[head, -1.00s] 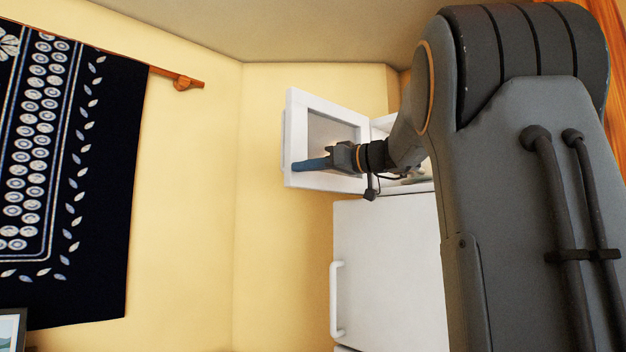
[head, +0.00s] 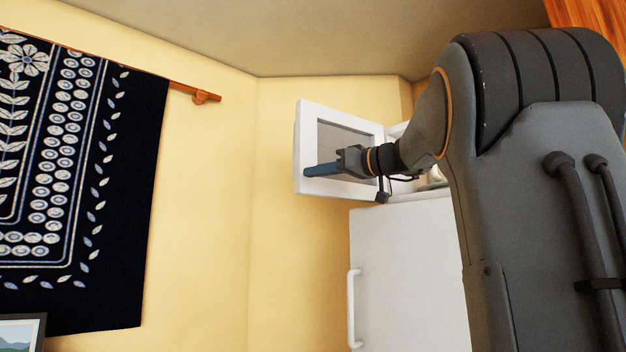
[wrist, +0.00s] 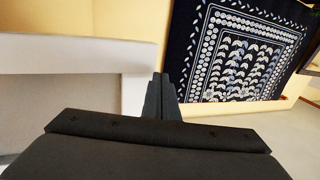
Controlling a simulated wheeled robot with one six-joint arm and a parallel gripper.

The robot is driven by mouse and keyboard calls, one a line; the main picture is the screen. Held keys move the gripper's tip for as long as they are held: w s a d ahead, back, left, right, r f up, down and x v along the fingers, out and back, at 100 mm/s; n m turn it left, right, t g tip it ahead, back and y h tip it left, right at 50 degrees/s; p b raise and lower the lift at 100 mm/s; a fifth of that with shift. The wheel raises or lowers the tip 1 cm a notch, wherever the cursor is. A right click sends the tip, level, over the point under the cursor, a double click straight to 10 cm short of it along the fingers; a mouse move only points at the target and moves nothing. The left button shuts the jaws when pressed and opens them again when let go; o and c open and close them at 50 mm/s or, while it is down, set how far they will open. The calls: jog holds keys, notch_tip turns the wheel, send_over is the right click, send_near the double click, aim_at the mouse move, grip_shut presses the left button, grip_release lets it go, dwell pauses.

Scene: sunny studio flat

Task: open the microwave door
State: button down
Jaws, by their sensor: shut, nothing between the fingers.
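The microwave door (head: 304,150) is a white frame with a grey window, swung wide open to the left of the microwave, on top of a white fridge in the head view. My gripper (head: 308,171) is shut and empty. Its blue-grey fingers lie across the window side of the door, near its free edge; I cannot tell whether they touch it. In the wrist view the door's white frame (wrist: 135,95) fills the left, beside the shut fingers (wrist: 162,82). My arm hides most of the microwave body.
The white fridge (head: 405,270) stands below, with a vertical handle (head: 353,305) on its left side. A dark patterned hanging (head: 110,200) covers the wall at left on a wooden rod (head: 200,96). A picture frame (head: 20,332) shows at lower left.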

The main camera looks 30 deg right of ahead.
jog(key=s+d+b, duration=0.2)
jog(key=s+b, duration=0.2)
jog(key=s, duration=0.7)
jog(key=shift+s, duration=0.4)
jog(key=w+a+f+m+g+h+p, duration=0.1)
jog(key=w+a+f+m+g, duration=0.15)
jog(key=f, duration=0.65)
jog(key=w+a+f+m+g+h, duration=0.1)
jog(key=w+f+m, duration=0.15)
jog(key=f, duration=0.65)
jog(key=s+a+f+m+g+h+p, duration=0.1)
jog(key=a+f+g, duration=0.2)
jog(key=f, duration=0.8)
jog(key=s+a+f+m+g+h, duration=0.15)
jog(key=a+f, duration=0.25)
jog(key=f, duration=0.7)
jog(key=s+a+f+g+h+p, duration=0.1)
jog(key=s+a+f+g+h, duration=0.1)
jog(key=s+f, duration=0.9)
jog(key=s+a+f+n+g+h+p, duration=0.1)
jog(key=s+a+f+g, duration=0.4)
jog(key=s+f, duration=0.5)
notch_tip(320, 180, down, 6)
jog(key=shift+s+a+f+g+h, duration=0.15)
jog(key=shift+s+a+g+h, duration=0.2)
jog(key=shift+h, duration=0.4)
jog(key=shift+d, duration=0.2)
